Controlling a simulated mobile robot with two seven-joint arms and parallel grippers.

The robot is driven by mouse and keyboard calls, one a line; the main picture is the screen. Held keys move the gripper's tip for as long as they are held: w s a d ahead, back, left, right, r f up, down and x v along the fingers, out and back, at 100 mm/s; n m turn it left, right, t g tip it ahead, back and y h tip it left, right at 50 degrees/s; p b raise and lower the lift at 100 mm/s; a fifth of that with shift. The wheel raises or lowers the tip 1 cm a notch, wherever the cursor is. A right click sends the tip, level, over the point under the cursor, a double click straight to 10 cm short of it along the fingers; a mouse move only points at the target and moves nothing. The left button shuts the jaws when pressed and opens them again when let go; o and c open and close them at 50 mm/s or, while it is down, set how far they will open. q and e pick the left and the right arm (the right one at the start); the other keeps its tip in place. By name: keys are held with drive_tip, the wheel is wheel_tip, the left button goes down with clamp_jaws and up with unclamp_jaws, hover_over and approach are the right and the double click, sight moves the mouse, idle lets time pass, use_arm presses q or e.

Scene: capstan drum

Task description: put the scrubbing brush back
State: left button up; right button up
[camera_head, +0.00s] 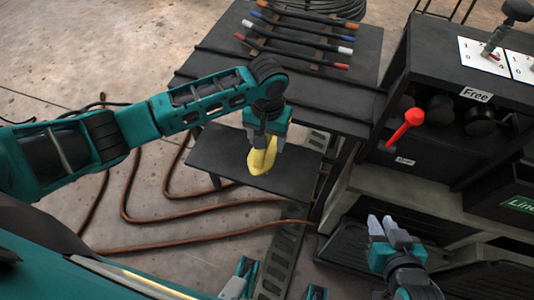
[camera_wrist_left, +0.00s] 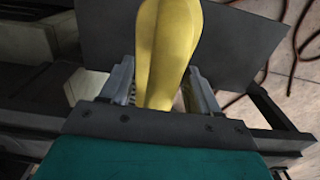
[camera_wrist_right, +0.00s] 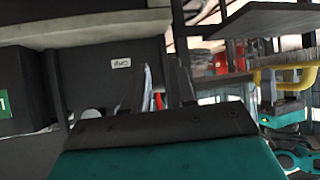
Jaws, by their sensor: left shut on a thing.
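The yellow scrubbing brush (camera_head: 262,160) is in my left gripper (camera_head: 267,138), whose fingers close on both sides of it. The brush hangs over a small dark shelf (camera_head: 217,152); I cannot tell whether it touches it. In the left wrist view the brush (camera_wrist_left: 170,45) reaches from between the fingers (camera_wrist_left: 158,90) towards the top edge, and its bristles cannot be made out. My right gripper (camera_head: 388,226) is at the lower right, away from the brush. Its fingers (camera_wrist_right: 160,90) stand slightly apart with nothing seen between them.
A dark table (camera_head: 345,115) stands behind the shelf, with a rack of coloured-ended bars (camera_head: 295,40). At right is a dark console with a red-handled lever (camera_head: 406,125) and a "Free" label (camera_head: 476,94). Brown hoses (camera_head: 150,218) lie on the floor at left.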

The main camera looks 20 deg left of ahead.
use_arm(q)
drive_tip(key=shift+f, duration=0.9)
wheel_tip(320, 180, down, 4)
drive_tip(key=shift+f+b, duration=0.1)
drive_tip(key=shift+b, duration=0.7)
drive_tip(key=shift+f, duration=0.1)
use_arm(e)
drive_tip(key=shift+w+a+y, duration=0.3)
drive_tip(key=shift+w+a, duration=0.1)
use_arm(q)
drive_tip(key=o, duration=1)
